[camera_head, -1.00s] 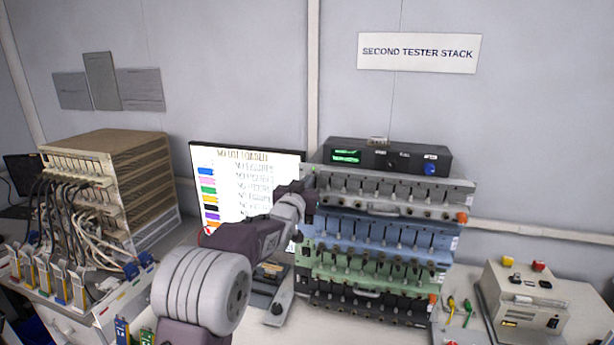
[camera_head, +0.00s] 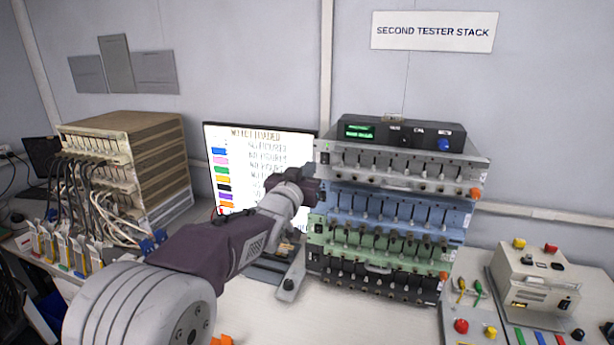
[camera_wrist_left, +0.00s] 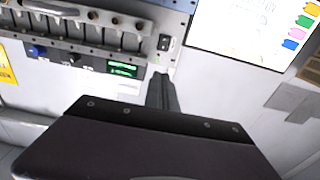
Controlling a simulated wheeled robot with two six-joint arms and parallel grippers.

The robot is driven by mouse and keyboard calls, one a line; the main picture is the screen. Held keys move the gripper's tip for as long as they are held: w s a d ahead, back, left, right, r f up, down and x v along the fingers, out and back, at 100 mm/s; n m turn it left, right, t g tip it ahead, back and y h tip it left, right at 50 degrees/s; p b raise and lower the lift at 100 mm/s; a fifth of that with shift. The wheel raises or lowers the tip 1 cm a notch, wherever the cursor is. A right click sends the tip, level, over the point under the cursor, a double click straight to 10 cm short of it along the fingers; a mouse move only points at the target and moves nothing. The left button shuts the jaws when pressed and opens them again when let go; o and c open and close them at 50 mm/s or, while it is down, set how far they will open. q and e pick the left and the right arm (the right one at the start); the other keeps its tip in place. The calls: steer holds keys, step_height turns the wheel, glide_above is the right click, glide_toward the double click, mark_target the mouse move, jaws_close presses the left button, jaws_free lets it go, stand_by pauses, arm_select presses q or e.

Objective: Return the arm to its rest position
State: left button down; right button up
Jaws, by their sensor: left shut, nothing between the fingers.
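My left arm reaches in from the lower left of the head view toward the tester stack. My left gripper (camera_head: 308,188) is at the left end of the tester stack (camera_head: 385,210), in front of the right edge of the screen. In the left wrist view the closed fingers of the gripper (camera_wrist_left: 161,85) show past the dark wrist housing, with nothing between them. That view is upside down and shows the stack's top module (camera_wrist_left: 90,40), its green display and the screen (camera_wrist_left: 240,30). I cannot tell whether the gripper touches the stack. My right gripper is not in view.
A cabled rack (camera_head: 125,165) stands at the left with several pouch cells before it. A cream box with coloured knobs (camera_head: 540,280) stands at the right. The screen (camera_head: 262,160) is behind my arm. Bare white bench (camera_head: 370,320) lies in front of the stack.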

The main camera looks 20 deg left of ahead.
arm_select(q)
steer(key=s+d+f+g+p, duration=0.1)
steer(key=s+f+g, duration=0.5)
steer(key=f, duration=0.6)
steer(key=s+d+f+g, duration=0.1)
steer(key=s+f+g, duration=0.2)
steer(key=s+f, duration=0.7)
steer(key=s+f+g, duration=0.8)
steer(key=s+f, duration=0.5)
steer(key=s, duration=0.4)
steer(key=shift+a+n, duration=0.2)
steer(key=shift+n, duration=0.1)
